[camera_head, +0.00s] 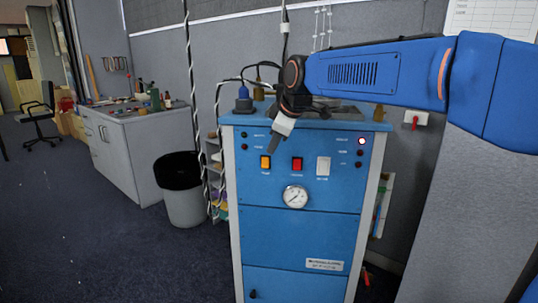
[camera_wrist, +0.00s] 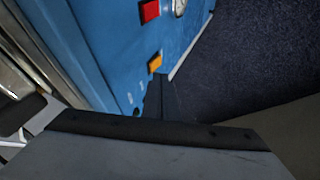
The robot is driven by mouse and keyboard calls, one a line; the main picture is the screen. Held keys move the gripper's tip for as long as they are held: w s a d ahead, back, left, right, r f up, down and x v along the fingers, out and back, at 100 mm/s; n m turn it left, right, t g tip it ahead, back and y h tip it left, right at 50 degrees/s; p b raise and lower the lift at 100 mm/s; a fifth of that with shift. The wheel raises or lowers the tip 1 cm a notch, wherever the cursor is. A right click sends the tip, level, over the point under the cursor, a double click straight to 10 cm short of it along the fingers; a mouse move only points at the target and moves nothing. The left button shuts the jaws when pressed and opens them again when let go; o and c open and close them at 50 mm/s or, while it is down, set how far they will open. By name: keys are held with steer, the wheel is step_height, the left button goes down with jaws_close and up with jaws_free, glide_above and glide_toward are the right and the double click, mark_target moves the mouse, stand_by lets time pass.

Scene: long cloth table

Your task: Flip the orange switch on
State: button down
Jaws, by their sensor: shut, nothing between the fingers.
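The orange switch (camera_head: 265,162) is on the upper left of the blue cabinet's (camera_head: 305,240) front panel. It also shows in the wrist view (camera_wrist: 155,63), right by my fingertips. My gripper (camera_head: 272,150) is shut and empty, its tips pointing down just above and in front of the orange switch. In the wrist view the dark fingers (camera_wrist: 158,80) end at the switch's edge; I cannot tell whether they touch it. Which way the switch is set is too small to tell.
A red switch (camera_head: 297,163) and a white switch (camera_head: 323,166) sit to the right of the orange one, with a round gauge (camera_head: 295,197) below. Cables hang behind the cabinet. A bin (camera_head: 185,205) and a workbench (camera_head: 130,150) stand to the left. Open floor lies at front left.

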mark_target(267, 162)
steer(key=v, duration=1)
steer(key=shift+s+r, duration=0.2)
steer(key=shift+r, duration=0.1)
steer(key=shift+f, duration=0.1)
step_height(267, 162, down, 7)
steer(key=a, duration=0.2)
steer(key=shift+s+a, duration=0.3)
steer(key=shift+s, duration=0.05)
steer(key=x, duration=0.4)
steer(key=w+x, duration=0.1)
steer(key=x, duration=0.2)
steer(key=w+d+r+x, duration=0.1)
steer(key=x, duration=0.3)
steer(key=shift+w+a+f, duration=0.15)
steer(key=shift+w+f, duration=0.05)
steer(key=shift+w, duration=0.55)
steer(key=shift+w+f, duration=0.1)
